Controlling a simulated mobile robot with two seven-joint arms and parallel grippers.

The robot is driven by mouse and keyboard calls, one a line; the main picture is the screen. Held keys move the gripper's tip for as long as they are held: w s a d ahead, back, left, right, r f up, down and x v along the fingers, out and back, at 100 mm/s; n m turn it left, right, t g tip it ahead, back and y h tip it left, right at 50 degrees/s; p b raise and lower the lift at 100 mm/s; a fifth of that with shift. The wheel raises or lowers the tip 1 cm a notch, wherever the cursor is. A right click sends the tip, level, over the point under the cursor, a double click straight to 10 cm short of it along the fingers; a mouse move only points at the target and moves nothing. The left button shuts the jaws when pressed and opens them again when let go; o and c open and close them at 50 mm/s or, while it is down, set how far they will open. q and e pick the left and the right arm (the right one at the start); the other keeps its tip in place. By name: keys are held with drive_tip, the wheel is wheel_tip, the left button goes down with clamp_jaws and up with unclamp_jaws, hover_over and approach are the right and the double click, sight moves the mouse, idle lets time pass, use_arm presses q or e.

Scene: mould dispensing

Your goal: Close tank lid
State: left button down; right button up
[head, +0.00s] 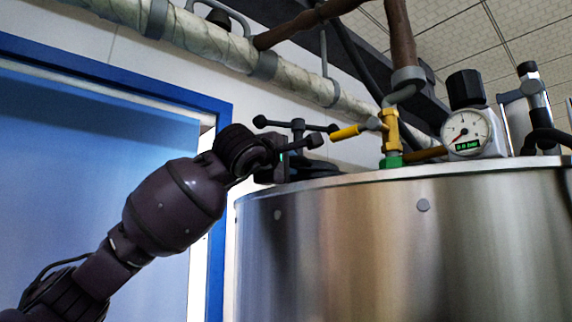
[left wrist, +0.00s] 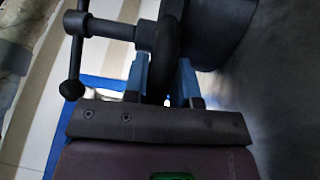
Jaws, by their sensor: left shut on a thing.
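The large steel tank (head: 400,250) fills the right of the head view. A dark lid part (head: 318,165) shows low at the left of its top edge, mostly hidden by my left gripper. A black clamp handle with ball ends (head: 297,128) stands beside it. My left gripper (head: 276,163) is at the tank's left upper edge. In the left wrist view, its blue fingers (left wrist: 162,82) are shut on a dark curved bar (left wrist: 167,45). The clamp handle (left wrist: 75,55) is just left of the fingers there. How far the lid is tilted cannot be told. My right gripper is not in view.
A brass valve (head: 391,130) with a yellow lever (head: 345,132) and a pressure gauge (head: 468,132) stand on the tank top. Wrapped pipes (head: 200,38) run above. A blue door (head: 80,150) is behind my left arm.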

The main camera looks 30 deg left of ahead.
use_arm(q)
drive_tip(key=shift+s+a+r, duration=0.15)
drive_tip(key=shift+s+r, duration=0.15)
drive_tip(key=shift+r, duration=0.35)
drive_tip(key=c, duration=1.3)
unclamp_jaws()
drive_tip(key=shift+o, duration=1)
drive_tip(key=shift+w+f, duration=0.1)
drive_tip(key=shift+w, duration=0.05)
drive_tip(key=shift+f, duration=0.1)
drive_tip(key=shift+f, duration=0.2)
drive_tip(key=s+b, duration=0.1)
drive_tip(key=s, duration=0.5)
drive_tip(key=s+f+b, duration=0.1)
drive_tip(key=s, duration=0.2)
drive_tip(key=shift+s+d+b, duration=0.2)
drive_tip(key=shift+s+b, duration=0.15)
drive_tip(key=shift+s, duration=0.45)
